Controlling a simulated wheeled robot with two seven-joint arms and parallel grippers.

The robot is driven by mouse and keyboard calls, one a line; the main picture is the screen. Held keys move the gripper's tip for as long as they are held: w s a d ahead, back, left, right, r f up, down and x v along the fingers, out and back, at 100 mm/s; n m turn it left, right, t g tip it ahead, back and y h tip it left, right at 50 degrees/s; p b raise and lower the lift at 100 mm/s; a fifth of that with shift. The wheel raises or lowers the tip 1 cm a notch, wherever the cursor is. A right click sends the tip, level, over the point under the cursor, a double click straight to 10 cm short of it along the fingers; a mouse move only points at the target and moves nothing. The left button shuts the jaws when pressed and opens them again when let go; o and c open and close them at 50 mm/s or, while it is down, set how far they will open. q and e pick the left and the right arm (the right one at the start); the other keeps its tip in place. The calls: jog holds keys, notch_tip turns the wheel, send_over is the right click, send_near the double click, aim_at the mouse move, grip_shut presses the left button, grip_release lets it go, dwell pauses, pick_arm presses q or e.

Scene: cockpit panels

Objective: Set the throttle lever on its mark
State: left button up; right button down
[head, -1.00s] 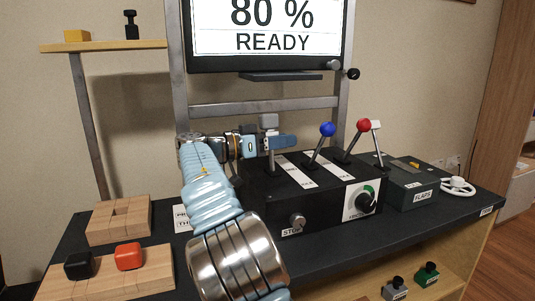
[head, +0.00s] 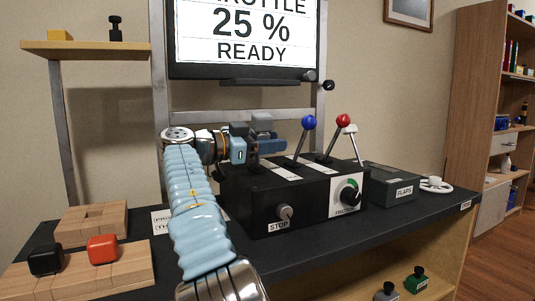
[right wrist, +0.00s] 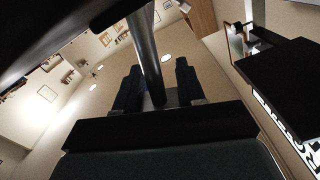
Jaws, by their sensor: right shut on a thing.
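In the right wrist view, the metal stem (right wrist: 147,52) runs between the two dark fingers of my right gripper (right wrist: 158,92). The screen (head: 247,40) reads 25 % and READY, its top line partly cut off. My left gripper is out of view.
A blue-knobbed lever (head: 309,123) and a red-knobbed lever (head: 343,121) stand to the right, near my gripper. A white-headed lever (head: 349,130) and the FLAPS box (head: 394,188) are further right. Wooden blocks (head: 92,222) lie on the left of the dark table.

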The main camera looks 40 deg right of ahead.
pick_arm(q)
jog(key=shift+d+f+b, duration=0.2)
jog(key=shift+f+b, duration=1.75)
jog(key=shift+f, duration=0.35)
pick_arm(e)
jog(key=shift+s+a+f+m, duration=0.15)
jog(key=shift+s+f+m, duration=0.1)
jog(key=shift+s+m, duration=0.35)
jog(key=shift+s+a+f+m, duration=0.1)
jog(key=shift+s+f+m, duration=0.15)
jog(key=shift+m, duration=0.55)
jog(key=c, duration=0.7)
grip_release()
jog(key=shift+r, duration=0.1)
jog(key=shift+c, duration=0.2)
pick_arm(q)
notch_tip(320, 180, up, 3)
jog(key=p, duration=0.3)
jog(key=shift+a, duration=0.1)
pick_arm(e)
jog(key=v, duration=1.3)
jog(key=shift+a, duration=0.4)
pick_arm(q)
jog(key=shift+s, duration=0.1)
